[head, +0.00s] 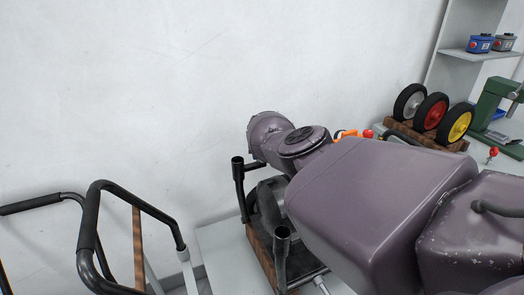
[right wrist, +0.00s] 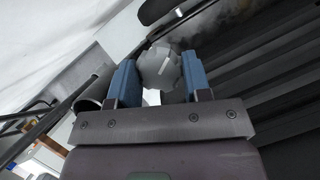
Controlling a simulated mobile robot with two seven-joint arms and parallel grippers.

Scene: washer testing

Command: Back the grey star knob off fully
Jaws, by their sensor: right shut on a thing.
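The grey star knob (right wrist: 160,66) shows in the right wrist view as a pale grey, lobed knob with a light mark on its face. My right gripper (right wrist: 161,78) has blue fingers, one on each side of the knob, and it is shut on the knob. In the head view my right arm hides the knob and the right gripper. My left gripper is in neither view. How far the knob is threaded on cannot be seen.
A black tubular frame (head: 281,250) on a wooden base stands under my right arm. Black handlebars (head: 88,225) stand at left. Three wheels (head: 431,112) sit on a wooden rack at right, beside a green press (head: 490,100). Blue and grey boxes (head: 481,43) stand on a shelf.

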